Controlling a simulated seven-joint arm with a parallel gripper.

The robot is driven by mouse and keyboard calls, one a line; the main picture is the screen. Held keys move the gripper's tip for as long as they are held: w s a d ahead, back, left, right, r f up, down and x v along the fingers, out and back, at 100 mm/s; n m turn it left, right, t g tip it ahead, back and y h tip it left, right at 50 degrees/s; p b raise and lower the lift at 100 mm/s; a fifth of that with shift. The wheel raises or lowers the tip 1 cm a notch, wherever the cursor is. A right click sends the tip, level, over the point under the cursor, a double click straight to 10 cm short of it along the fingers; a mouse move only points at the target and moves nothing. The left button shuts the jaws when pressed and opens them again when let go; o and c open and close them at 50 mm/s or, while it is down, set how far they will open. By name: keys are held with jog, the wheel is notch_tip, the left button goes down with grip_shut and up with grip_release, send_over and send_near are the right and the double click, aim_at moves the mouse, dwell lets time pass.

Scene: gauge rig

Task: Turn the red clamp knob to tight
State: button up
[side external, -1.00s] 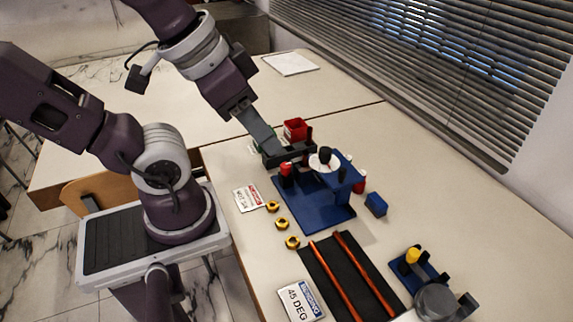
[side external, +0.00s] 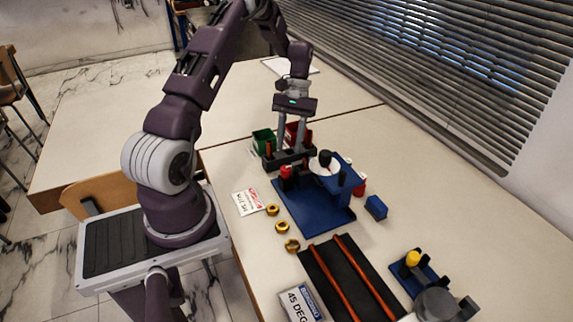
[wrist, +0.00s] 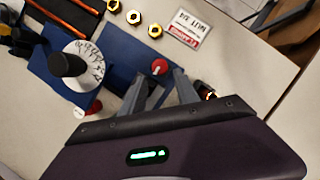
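The red clamp knob (side external: 287,171) stands at the back left of the blue gauge rig (side external: 312,213). In the wrist view the knob (wrist: 160,67) shows as a red cap with a pale mark, just beyond my fingertips and between them. My gripper (side external: 291,148) points down with its two fingers spread. In the side view the fingertips end behind and above the knob, partly hidden by a black bar. I cannot tell whether they touch anything. The rig's white dial (wrist: 84,63) with a black knob (wrist: 67,64) lies left of my fingers in the wrist view.
A green bin (side external: 263,139) and a red bin (side external: 292,132) stand behind the rig. A label card (side external: 248,202) and three brass nuts (side external: 282,227) lie to its left. A blue block (side external: 376,207) is on the right. A black mat with orange rods (side external: 328,280) is in front.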

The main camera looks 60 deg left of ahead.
aim_at(286, 167)
jog(key=x, duration=0.6)
jog(key=shift+s+d+f, duration=0.15)
jog(key=shift+f, duration=0.25)
grip_shut()
